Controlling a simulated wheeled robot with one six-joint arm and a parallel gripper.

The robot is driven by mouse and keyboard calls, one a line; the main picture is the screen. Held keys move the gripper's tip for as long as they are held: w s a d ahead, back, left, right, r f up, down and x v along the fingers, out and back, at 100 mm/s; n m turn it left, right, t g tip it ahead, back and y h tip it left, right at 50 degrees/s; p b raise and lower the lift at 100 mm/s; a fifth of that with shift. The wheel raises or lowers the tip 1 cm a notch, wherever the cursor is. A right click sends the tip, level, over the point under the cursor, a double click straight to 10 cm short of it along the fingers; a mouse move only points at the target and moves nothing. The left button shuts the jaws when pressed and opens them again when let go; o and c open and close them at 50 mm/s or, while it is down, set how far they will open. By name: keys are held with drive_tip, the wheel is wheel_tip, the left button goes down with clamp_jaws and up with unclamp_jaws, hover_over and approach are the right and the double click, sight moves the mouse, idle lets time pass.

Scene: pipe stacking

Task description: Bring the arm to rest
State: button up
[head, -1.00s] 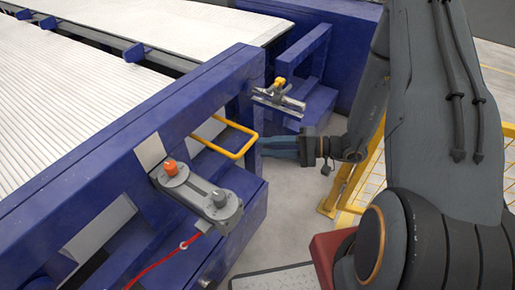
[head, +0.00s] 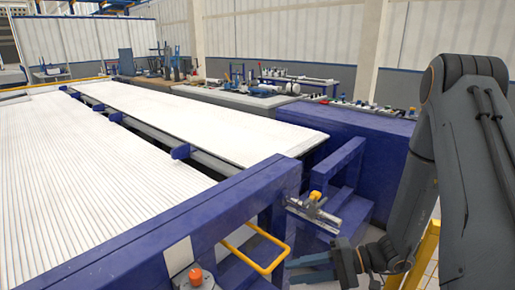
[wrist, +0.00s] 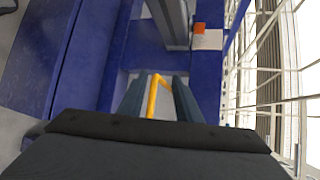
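My gripper (head: 288,267) is low at the right of the head view, just right of a yellow handle (head: 262,268) on the blue frame (head: 215,205). In the wrist view my gripper's two dark fingers (wrist: 158,79) stand apart. The yellow handle (wrist: 152,100) shows in the gap between them, seemingly beyond the fingertips. No grasp on it is visible. My arm is bent down at the right side of the head view.
White pipes lie in rows on a rack (head: 85,170) and a second bed (head: 215,122). A metal fitting with a yellow knob (head: 315,205) and an orange button (head: 195,275) are close by. A blue bench (head: 345,140) stands behind. Yellow railing (head: 426,255) is beside my arm.

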drive_tip(key=s+d+r+n+g+h, duration=0.25)
drive_tip(key=s+r+g+h, duration=0.3)
drive_tip(key=s+h, duration=0.35)
drive_tip(key=d+r+t+h, duration=0.4)
drive_tip(key=r+h, duration=0.1)
drive_tip(key=r, duration=0.1)
drive_tip(key=shift+s+d+r+n, duration=0.2)
drive_tip(key=shift+d+r+n, duration=0.1)
drive_tip(key=shift+d+n, duration=0.15)
drive_tip(key=shift+t, duration=0.25)
